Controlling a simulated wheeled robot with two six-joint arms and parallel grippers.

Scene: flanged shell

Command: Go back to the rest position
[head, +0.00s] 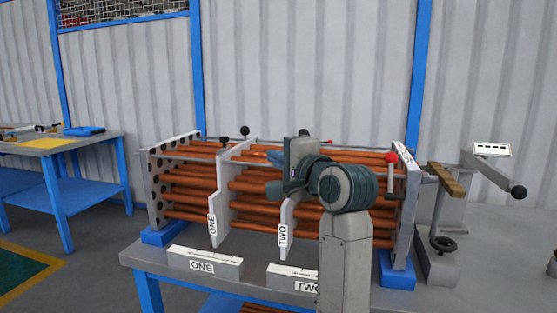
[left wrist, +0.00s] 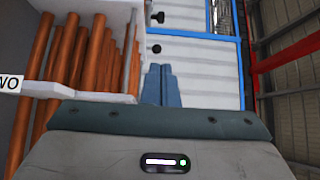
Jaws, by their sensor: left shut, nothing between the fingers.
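My left gripper (head: 274,188) is in front of the flanged tube bundle, close to the plate marked TWO (head: 287,225). Its grey arm covers part of the bundle's right half. In the left wrist view its blue-grey fingers (left wrist: 161,85) are together with nothing between them, and copper tubes (left wrist: 95,50) and a white plate edge stand to their left. The bundle's copper tubes (head: 190,190) run between a holed left end plate (head: 157,190) and a right end plate (head: 405,215). A plate marked ONE (head: 221,205) stands across the tubes. My right gripper is not in view.
The bundle stands on blue blocks on a grey bench (head: 150,256). White blocks labelled ONE (head: 203,262) and TWO (head: 290,277) lie along its front. A blue table (head: 60,150) stands at the left.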

